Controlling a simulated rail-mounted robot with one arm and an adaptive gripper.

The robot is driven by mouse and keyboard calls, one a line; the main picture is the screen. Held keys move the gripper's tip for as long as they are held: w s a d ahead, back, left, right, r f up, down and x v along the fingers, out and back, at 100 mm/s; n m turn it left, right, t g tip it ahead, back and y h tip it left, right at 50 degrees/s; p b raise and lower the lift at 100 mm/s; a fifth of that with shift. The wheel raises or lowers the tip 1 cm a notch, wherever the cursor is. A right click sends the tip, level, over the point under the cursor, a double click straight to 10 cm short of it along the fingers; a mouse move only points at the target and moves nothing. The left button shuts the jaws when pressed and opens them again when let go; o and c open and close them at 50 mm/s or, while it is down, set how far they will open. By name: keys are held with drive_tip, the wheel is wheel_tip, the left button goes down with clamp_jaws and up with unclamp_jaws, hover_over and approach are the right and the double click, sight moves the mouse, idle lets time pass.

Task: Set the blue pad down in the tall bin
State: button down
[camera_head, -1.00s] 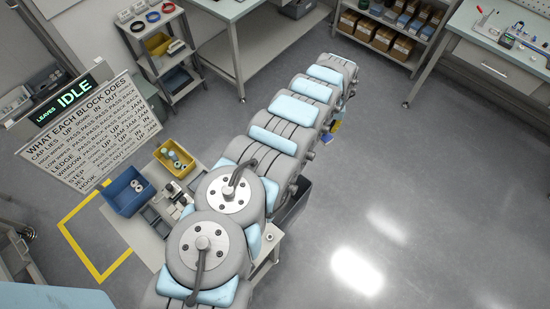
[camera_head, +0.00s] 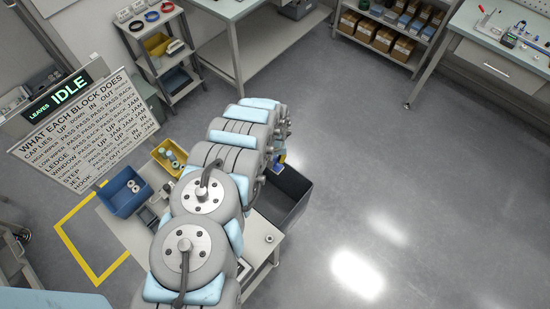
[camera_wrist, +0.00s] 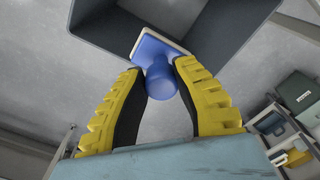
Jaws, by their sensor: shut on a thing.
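The blue pad (camera_wrist: 153,48) shows in the wrist view as a square plate with a pale edge and a round blue knob. My gripper (camera_wrist: 161,76) has its yellow, black-lined fingers shut on the knob. The tall bin (camera_wrist: 222,30) is dark grey and open, just beyond the pad in this view. In the head view the tall bin (camera_head: 287,205) stands on the floor right of the work table. My gripper (camera_head: 281,162) is by its far rim, small and partly hidden by my arm. I cannot tell whether the pad is inside the rim.
A work table (camera_head: 262,251) stands left of the bin, with a blue bin (camera_head: 124,193) and a yellow bin (camera_head: 166,160) at its far left. A sign board (camera_head: 80,130) stands behind them. The floor (camera_head: 400,200) right of the bin is clear.

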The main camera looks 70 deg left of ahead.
wheel_tip(320, 180, down, 42)
drive_tip(key=b, duration=3.6)
drive_tip(key=shift+f, duration=0.25)
drive_tip(key=shift+f+b, duration=0.55)
drive_tip(key=shift+b, duration=0.1)
drive_tip(key=c, duration=0.9)
unclamp_jaws()
drive_tip(key=shift+o, duration=0.2)
drive_tip(key=shift+r, duration=0.1)
wheel_tip(320, 180, up, 30)
drive_tip(key=p, duration=2.6)
drive_tip(key=shift+p, duration=0.35)
